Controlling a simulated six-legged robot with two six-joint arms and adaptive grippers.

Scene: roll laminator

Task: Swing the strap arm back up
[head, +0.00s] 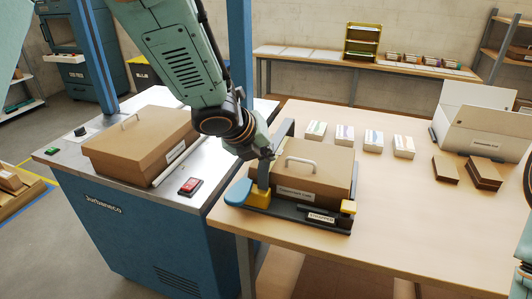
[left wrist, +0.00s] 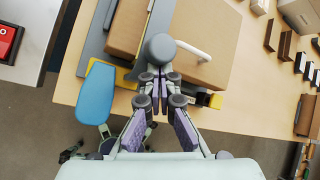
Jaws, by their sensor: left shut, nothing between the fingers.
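The strapper (head: 312,216) is a dark frame on the wooden table, with a brown lidded box (head: 315,178) on it. A grey bar (head: 286,129), apparently the strap arm, runs along the box's left side. In the left wrist view a round grey knob (left wrist: 158,47) is right at my fingertips. A blue paddle (head: 237,192) sticks out at the strapper's left front; it also shows in the left wrist view (left wrist: 95,92). My left gripper (head: 262,156) is shut and empty at the box's left front. Whether it touches the knob, I cannot tell. My right gripper is not visible.
The blue laminator cabinet (head: 150,232) stands left, with another brown box (head: 139,137) and a red switch (head: 190,186) on top. Several card stacks (head: 345,138) lie behind the strapper. A white carton (head: 480,122) and brown pads (head: 483,171) are at right. The table's front right is clear.

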